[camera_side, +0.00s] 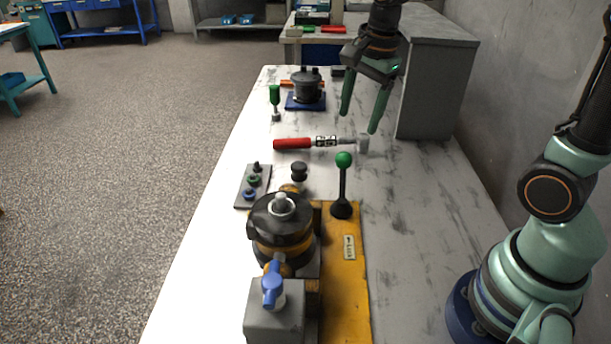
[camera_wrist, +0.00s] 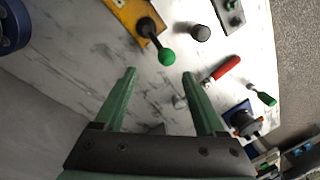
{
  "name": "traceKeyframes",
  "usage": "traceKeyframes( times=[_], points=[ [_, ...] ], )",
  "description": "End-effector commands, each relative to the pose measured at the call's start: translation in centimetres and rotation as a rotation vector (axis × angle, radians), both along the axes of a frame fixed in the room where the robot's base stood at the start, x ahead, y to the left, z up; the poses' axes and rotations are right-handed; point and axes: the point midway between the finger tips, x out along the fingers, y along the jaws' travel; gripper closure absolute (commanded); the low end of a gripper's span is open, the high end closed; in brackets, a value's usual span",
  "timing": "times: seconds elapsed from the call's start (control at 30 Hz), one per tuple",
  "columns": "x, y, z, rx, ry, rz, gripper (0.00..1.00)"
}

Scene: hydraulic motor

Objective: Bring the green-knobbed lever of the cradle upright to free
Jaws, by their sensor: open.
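The green-knobbed lever (camera_side: 343,185) stands on the yellow cradle plate (camera_side: 345,275) in the side view, its shaft close to upright. In the wrist view its green knob (camera_wrist: 167,57) shows ahead of the fingers, with the black base behind it. The cradle holds a dark motor with a yellow band (camera_side: 281,228). My gripper (camera_side: 359,118) is open and empty, above the back right of the table, behind the lever and apart from it. In the wrist view both fingers of my gripper (camera_wrist: 158,74) are spread with nothing between their tips.
A red-handled tool (camera_side: 293,143) lies between my gripper and the cradle. A green-handled tool (camera_side: 275,100) and a dark motor part on a blue base (camera_side: 306,92) are farther back. A grey box (camera_side: 435,80) stands at right. A small fittings plate (camera_side: 253,186) and black knob (camera_side: 299,170) lie near the motor.

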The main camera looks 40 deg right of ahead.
Motion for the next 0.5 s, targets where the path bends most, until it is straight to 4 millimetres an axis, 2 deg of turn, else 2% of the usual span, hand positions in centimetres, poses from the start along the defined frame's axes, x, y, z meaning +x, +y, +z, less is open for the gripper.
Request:
traceKeyframes(
  times=[0.1,0.3,0.5],
  points=[
    [1.6,-0.6,-1.7,0.043,0.064,-0.285,0.28],
    [3.5,-1.3,-4.0,0.075,0.134,-0.666,0.28],
    [4.1,-1.6,-5.0,0.081,0.159,-0.828,0.28]
  ],
)
